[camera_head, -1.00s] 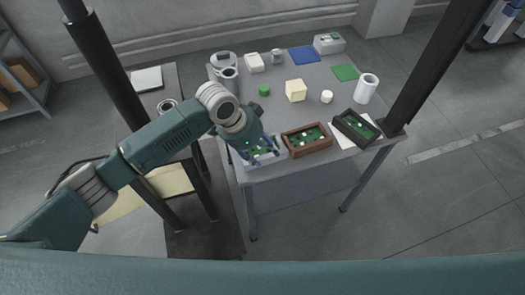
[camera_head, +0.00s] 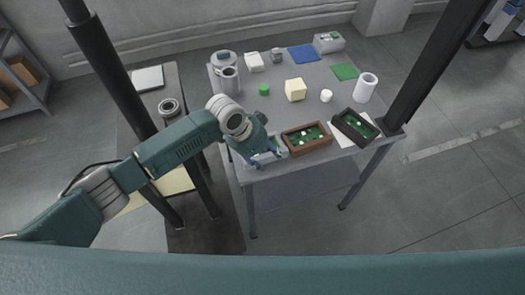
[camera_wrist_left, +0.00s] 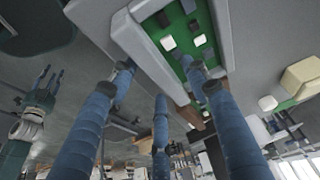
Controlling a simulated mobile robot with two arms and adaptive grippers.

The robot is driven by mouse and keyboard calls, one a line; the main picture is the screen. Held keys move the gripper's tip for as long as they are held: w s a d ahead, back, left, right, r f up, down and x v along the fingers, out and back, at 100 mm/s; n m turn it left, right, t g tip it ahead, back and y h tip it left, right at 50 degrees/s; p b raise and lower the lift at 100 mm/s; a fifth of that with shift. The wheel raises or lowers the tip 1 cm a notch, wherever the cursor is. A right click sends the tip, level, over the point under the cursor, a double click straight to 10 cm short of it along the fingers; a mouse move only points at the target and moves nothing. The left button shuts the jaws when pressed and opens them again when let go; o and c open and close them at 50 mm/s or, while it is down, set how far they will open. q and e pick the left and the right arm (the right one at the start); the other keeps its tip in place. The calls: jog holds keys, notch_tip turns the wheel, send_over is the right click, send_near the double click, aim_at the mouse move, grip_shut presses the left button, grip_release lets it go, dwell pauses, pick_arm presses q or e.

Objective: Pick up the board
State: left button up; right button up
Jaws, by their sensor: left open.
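A light grey tray holds a green board (camera_wrist_left: 186,32) with white and dark parts on it, seen in the left wrist view. The tray's rim (camera_wrist_left: 137,38) shows there too. In the head view the tray (camera_head: 270,157) is at the table's front left corner, mostly covered by my left gripper (camera_head: 262,160). In the wrist view the gripper's blue fingers (camera_wrist_left: 165,82) are spread, with some tips over the tray's near side and board. Contact cannot be told. My right gripper (camera_wrist_left: 45,85) seems to show small at the wrist view's left; its jaws are unclear.
A brown tray (camera_head: 292,150) and a black tray (camera_head: 341,135) with green boards stand to the right. Behind are a cream block (camera_head: 295,90), a white cylinder (camera_head: 365,88), a green square (camera_head: 345,72) and a blue square (camera_head: 303,54). The table's middle is mostly clear.

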pick_arm(q)
grip_shut()
jog(key=shift+r, duration=0.1)
notch_tip(320, 180, up, 23)
dwell(0.7)
